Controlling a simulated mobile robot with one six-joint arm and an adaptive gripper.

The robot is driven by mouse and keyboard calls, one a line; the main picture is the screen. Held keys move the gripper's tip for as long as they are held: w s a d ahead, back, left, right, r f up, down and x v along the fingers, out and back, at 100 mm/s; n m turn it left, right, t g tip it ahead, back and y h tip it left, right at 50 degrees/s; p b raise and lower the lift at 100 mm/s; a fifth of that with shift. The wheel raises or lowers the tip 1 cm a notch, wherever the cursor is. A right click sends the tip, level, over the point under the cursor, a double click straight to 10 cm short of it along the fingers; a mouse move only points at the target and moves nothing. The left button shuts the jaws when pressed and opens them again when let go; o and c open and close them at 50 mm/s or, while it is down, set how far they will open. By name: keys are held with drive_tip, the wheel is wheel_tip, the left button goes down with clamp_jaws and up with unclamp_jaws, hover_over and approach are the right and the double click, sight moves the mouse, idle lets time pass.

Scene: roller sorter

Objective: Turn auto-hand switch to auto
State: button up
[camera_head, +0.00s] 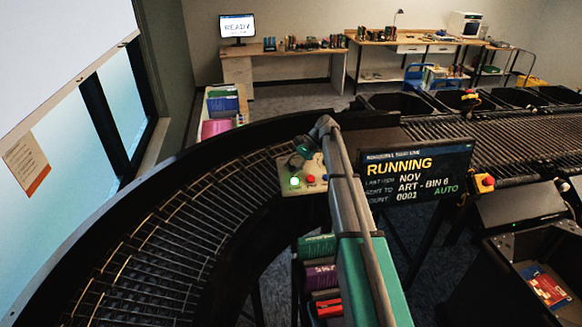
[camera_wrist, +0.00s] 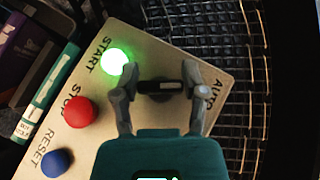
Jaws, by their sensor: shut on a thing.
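The beige control panel (camera_wrist: 205,75) shows a black rotary switch knob (camera_wrist: 158,88) between my fingers in the wrist view. The knob's bar lies crosswise, with one end towards the AUTO label (camera_wrist: 222,93). My gripper (camera_wrist: 161,84) is shut on the knob, with a finger at each end of it. My arm comes down over the panel in the head view (camera_head: 288,166), hiding the knob there. A dark status screen (camera_head: 415,176) reads RUNNING, with AUTO in green at its lower right.
On the panel are a lit green START button (camera_wrist: 115,61), a red STOP button (camera_wrist: 78,111) and a blue RESET button (camera_wrist: 57,161). A curved roller conveyor (camera_head: 160,235) runs behind and left. Books stand below the panel. A red emergency button (camera_head: 487,181) is right of the screen.

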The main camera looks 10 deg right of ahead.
drive_tip(key=o, duration=1.2)
drive_tip(key=shift+c, duration=0.2)
drive_tip(key=shift+f, duration=0.1)
